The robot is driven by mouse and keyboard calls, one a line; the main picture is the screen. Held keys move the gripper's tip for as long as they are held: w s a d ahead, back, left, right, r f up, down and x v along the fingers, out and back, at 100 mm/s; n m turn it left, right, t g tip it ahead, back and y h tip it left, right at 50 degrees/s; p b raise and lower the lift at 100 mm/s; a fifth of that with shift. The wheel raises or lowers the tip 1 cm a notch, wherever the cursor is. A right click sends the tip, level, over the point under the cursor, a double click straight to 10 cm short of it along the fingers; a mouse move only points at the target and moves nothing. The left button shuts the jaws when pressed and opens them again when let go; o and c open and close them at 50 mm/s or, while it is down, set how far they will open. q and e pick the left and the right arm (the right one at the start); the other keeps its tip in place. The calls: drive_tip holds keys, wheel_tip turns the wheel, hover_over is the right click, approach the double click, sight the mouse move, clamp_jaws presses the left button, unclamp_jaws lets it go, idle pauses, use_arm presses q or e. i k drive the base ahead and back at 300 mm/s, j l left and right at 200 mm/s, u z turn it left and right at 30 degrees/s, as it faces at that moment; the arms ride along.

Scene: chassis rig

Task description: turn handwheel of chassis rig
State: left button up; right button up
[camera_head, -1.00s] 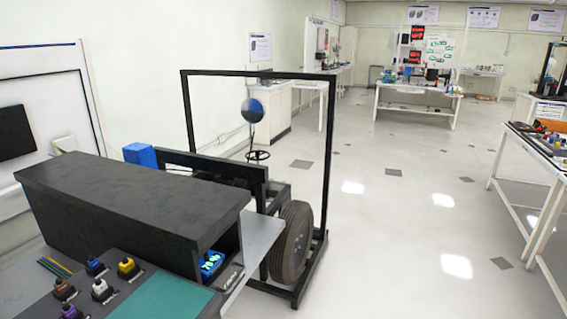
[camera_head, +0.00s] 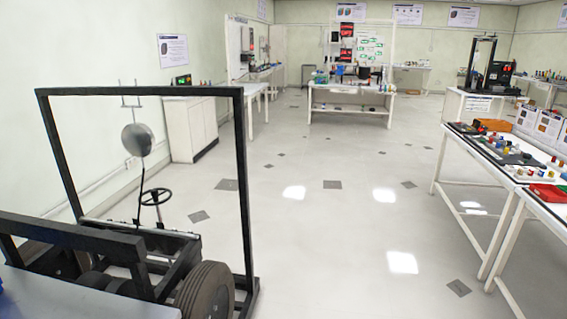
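The chassis rig (camera_head: 249,200) is a black frame with wheels at the left of the head view. Its handwheel (camera_head: 155,197) is a small dark steering wheel on a post, seen through the upright rectangular frame. A rounded grey object (camera_head: 137,140) on a thin stalk shows above and left of the handwheel. A large black tyre (camera_head: 207,292) is at the rig's near right corner, cut by the lower edge. Neither of my grippers is in view.
A grey bench surface (camera_head: 95,303) fills the bottom left corner. A long white table (camera_head: 507,172) with parts on it stands at the right. Open tiled floor lies between it and the rig. A white cabinet (camera_head: 190,130) stands by the left wall, behind the rig.

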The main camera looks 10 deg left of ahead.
sight(155, 194)
drive_tip(key=i, duration=0.85)
drive_tip(key=i+l+u, duration=0.15)
drive_tip(key=i, duration=0.7)
